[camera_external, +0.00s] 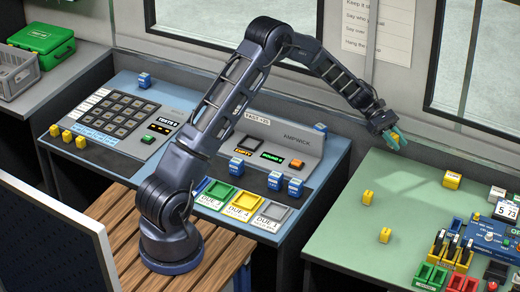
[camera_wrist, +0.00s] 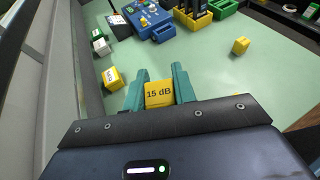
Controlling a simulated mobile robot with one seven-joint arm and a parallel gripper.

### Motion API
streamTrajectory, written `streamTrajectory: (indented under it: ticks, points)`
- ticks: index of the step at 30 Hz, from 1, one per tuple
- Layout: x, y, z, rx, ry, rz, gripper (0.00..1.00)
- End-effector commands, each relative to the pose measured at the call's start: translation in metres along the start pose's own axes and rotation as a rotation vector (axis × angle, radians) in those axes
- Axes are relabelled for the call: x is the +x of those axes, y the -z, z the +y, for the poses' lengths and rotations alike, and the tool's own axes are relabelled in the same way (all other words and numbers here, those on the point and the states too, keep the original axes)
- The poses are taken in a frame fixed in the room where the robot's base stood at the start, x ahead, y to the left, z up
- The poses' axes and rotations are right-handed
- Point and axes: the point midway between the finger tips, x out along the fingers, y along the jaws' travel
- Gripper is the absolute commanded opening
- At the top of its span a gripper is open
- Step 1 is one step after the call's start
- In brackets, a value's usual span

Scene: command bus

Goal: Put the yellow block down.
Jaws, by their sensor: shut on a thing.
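My gripper (camera_external: 391,136) is shut on a yellow block, with its teal fingers on either side of it. In the wrist view my gripper (camera_wrist: 159,90) shows the block (camera_wrist: 159,94) between the fingertips, its "15 dB" label facing the camera. In the external view the held block is mostly hidden by the fingers. The gripper is near the back left corner of the green table (camera_external: 340,225). It looks raised above the surface, but the exact gap is hard to tell.
Other yellow blocks stand on the table: one at the back (camera_external: 452,180), one at the left (camera_external: 367,197), one nearer the front (camera_external: 384,235). A blue device (camera_external: 488,236) and black, yellow and green holders fill the right side. Bare green surface lies between.

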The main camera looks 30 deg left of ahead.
Motion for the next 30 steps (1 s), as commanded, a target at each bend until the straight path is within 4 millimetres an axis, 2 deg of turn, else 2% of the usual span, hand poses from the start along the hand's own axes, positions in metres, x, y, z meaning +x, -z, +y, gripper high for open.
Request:
streamTrajectory:
  ticks: [6,13,23,30]
  points:
    - [0.019,0.046,0.000,-0.003,0.001,0.001,0.04]
    - [0.036,0.087,0.000,-0.002,0.001,0.001,0.04]
    - [0.044,0.108,0.000,-0.001,0.000,0.000,0.04]
    - [0.057,0.137,0.000,0.000,0.000,0.001,0.04]
